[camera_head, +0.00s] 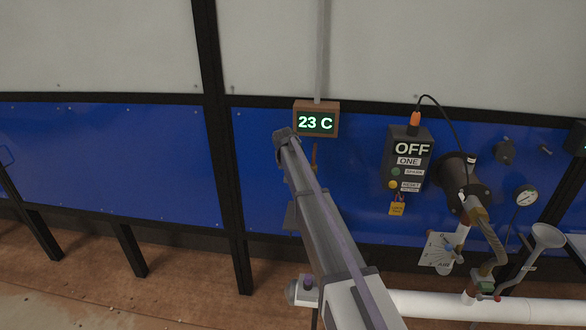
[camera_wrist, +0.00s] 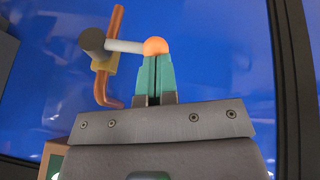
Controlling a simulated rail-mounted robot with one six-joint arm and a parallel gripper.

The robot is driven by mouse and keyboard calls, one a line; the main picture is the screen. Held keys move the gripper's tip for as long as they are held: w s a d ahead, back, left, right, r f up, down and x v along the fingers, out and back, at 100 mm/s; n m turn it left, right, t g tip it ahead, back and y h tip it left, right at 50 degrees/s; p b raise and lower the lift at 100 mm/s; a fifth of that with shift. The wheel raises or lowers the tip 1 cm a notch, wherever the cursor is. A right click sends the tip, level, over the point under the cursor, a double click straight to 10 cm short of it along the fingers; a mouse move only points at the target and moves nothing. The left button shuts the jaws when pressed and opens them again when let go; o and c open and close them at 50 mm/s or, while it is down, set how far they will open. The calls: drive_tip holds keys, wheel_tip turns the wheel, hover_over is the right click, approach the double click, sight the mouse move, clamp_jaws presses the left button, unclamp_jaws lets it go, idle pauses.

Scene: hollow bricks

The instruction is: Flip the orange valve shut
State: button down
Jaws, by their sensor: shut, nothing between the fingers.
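The valve is in the wrist view. It has a light grey lever (camera_wrist: 125,46) ending in an orange ball (camera_wrist: 156,46), and a dark grey round hub (camera_wrist: 93,42). The lever lies nearly level in that picture, pointing right from the hub. Behind the hub are a yellow block and a bent orange-copper pipe (camera_wrist: 116,24). My gripper (camera_wrist: 155,59) has teal fingers, closed together and empty. Its tips are right at the orange ball; I cannot tell if they touch it. In the head view my arm hides the gripper and most of the valve; a bit of orange pipe (camera_head: 315,153) shows.
A 23 C display (camera_head: 317,121) is on the blue wall panel (camera_head: 110,160) just above the arm's end. To the right are a dark OFF control box (camera_head: 409,160), a gauge (camera_head: 526,196) and a funnel (camera_head: 548,236). A white pipe (camera_head: 440,305) runs low along the front.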

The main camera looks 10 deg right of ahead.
wheel_tip(320, 180, up, 6)
drive_tip(key=f+p, duration=0.1)
drive_tip(key=p, duration=0.4)
drive_tip(key=s+a+r+p, duration=0.1)
drive_tip(key=a+r+p, duration=0.2)
drive_tip(key=a, duration=0.5)
drive_tip(key=shift+s+r, duration=0.3)
drive_tip(key=shift+s, duration=0.05)
drive_tip(key=s+d+f+g+y+b, duration=0.1)
drive_tip(key=s+f+b, duration=0.4)
drive_tip(key=s, duration=1)
drive_tip(key=s+d+f+g+y+b, duration=0.1)
drive_tip(key=s+f+b, duration=0.5)
drive_tip(key=s, duration=0.9)
drive_tip(key=s+d+f+n+g+y+b, duration=0.1)
drive_tip(key=s+f+b, duration=0.4)
drive_tip(key=s, duration=1.1)
wheel_tip(320, 180, down, 3)
drive_tip(key=shift+r+g+b, duration=0.15)
drive_tip(key=shift+g+b, duration=0.25)
drive_tip(key=shift+g, duration=0.3)
